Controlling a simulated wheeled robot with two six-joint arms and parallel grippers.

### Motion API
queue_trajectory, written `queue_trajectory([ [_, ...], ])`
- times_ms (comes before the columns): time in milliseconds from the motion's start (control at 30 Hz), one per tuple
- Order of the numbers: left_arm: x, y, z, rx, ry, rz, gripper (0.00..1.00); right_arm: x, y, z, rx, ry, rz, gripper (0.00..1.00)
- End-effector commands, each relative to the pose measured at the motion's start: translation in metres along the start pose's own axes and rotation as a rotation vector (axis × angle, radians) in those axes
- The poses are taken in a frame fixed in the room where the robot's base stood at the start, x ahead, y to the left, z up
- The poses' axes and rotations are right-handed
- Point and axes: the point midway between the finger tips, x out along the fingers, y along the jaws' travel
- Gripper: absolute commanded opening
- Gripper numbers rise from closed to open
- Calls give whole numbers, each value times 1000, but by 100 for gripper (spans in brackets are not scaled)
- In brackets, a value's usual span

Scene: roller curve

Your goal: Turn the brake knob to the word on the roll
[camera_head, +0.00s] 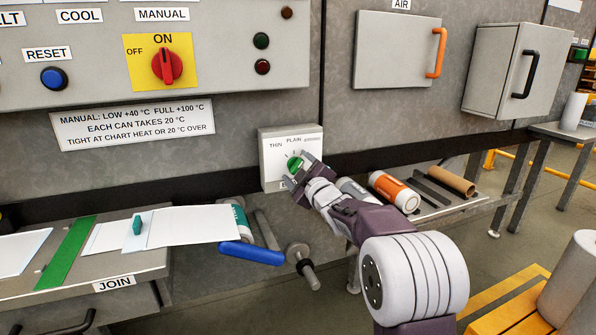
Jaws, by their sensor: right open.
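The green brake knob (294,163) sits on a pale wall panel (275,148) with the words THIN, PLAIN and a third, blurred word at the right. My right gripper (297,170) is open at the knob, its fingers on either side of it. I cannot tell whether they touch it, and they hide part of it. Which word the knob points to is unclear. A roll with a teal label (239,216) lies behind the white sheet at the table's right end; its word is not readable. My left gripper is not in view.
An orange-and-white roll (392,191) and a brown cardboard tube (452,181) lie on the shelf right of my arm. A blue bar (250,253) and a metal roller end (300,262) stick out below the panel. A control box (215,90) hangs above left.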

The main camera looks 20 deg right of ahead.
Motion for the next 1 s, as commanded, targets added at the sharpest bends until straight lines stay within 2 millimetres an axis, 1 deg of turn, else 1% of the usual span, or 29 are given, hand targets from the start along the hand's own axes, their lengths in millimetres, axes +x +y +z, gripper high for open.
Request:
queue_trajectory([
  [167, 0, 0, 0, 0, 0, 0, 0, 0, 0, 0, 0, 0, 0, 69],
  [200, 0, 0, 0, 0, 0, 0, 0, 0, 0, 0, 0, 0, 0, 58],
  [267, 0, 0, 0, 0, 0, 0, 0, 0, 0, 0, 0, 0, 0, 41],
  [300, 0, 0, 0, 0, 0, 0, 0, 0, 0, 0, 0, 0, 0, 30],
  [367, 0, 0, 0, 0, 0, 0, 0, 0, 0, 0, 0, 0, 0, 13],
  [400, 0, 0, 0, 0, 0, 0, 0, 0, 0, 0, 0, 0, 0, 7],
  [667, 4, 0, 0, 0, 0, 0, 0, 0, -1, 1, -32, 1, 0, 7],
  [867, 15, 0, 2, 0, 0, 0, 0, 0, -3, 2, -138, 1, 1, 7],
  [1000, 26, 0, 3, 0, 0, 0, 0, 0, -4, 2, -257, 1, 2, 7],
])
